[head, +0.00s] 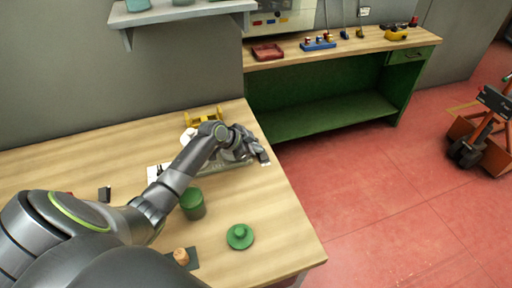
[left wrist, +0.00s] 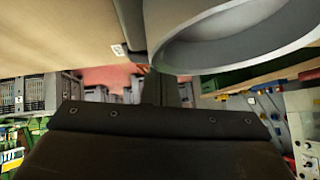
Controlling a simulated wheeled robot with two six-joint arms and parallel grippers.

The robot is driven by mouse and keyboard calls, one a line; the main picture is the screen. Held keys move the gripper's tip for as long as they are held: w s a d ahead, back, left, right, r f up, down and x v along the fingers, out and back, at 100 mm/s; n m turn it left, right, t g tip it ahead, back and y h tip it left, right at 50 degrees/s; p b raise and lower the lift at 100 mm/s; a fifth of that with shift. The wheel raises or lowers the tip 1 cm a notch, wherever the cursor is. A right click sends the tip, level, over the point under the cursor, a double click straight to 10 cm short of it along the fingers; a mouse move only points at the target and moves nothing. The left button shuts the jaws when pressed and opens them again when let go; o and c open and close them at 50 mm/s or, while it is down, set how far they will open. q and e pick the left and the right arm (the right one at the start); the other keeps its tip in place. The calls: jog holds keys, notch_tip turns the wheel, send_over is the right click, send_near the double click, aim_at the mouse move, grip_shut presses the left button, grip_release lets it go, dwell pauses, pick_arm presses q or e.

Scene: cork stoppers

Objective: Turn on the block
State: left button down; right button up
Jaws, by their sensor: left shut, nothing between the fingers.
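My left gripper (head: 262,155) is shut and empty over the far right part of the wooden table (head: 265,255). It also fills the bottom of the left wrist view as a dark plate (left wrist: 160,125). A pale, flat object (head: 238,165) lies partly hidden under it. I cannot tell whether this is the block, and no switch shows clearly. My right gripper is not in view.
A green canister (head: 192,205), a green knobbed lid (head: 240,237) and a cork stopper (head: 181,257) stand nearer. A yellow object (head: 203,117) is behind the arm. A workbench (head: 330,50) stands beyond.

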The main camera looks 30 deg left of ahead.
pick_arm(q)
jog(key=shift+w+a+f+b, duration=0.1)
jog(key=shift+a+f+b, duration=0.1)
jog(key=shift+f+b, duration=0.4)
jog(key=shift+r+g, duration=0.25)
jog(key=shift+g, duration=0.05)
jog(key=shift+s+d, duration=0.15)
jog(key=shift+s, duration=0.05)
jog(key=shift+s+d+h+p, duration=0.25)
jog(key=shift+s+h+p, duration=0.1)
jog(key=shift+p, duration=0.2)
jog(key=shift+s+d+f, duration=0.1)
jog(key=shift+s+d, duration=0.1)
jog(key=shift+d, duration=0.05)
